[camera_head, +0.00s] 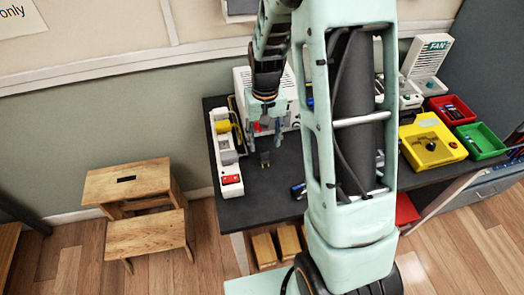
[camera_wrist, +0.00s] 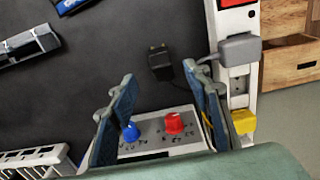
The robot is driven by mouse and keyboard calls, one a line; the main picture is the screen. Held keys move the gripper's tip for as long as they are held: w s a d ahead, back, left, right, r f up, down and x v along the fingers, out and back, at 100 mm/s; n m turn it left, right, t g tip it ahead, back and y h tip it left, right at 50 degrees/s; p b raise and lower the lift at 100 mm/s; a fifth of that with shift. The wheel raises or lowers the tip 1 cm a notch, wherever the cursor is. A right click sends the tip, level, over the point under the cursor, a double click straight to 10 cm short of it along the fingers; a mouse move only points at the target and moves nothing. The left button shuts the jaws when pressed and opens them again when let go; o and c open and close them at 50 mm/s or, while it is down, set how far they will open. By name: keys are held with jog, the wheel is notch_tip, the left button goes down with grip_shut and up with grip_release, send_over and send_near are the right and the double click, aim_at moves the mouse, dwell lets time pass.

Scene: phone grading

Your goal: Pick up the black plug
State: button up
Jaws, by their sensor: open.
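The black plug (camera_wrist: 160,64) lies on the dark tabletop, with its prongs showing, in the wrist view. It also shows small in the head view (camera_head: 265,159), below my gripper. My gripper (camera_wrist: 159,84) is open and empty, with its two fingers apart. In the wrist view the plug appears between and just beyond the fingertips. In the head view my gripper (camera_head: 267,114) hangs above the table, apart from the plug.
A white power strip (camera_head: 225,150) with a red switch, a grey plug (camera_wrist: 240,48) and a yellow plug stands beside the plug. A panel with blue and red knobs (camera_wrist: 173,122) is close by. Yellow, red and green bins (camera_head: 432,142) sit at the right.

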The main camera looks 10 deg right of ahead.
aim_at(263, 151)
jog(key=shift+w+a+f, duration=0.1)
jog(key=shift+w+f, duration=0.1)
jog(key=shift+f, duration=1.5)
jog(key=shift+w+f, duration=0.2)
jog(key=shift+f, duration=1.45)
grip_shut()
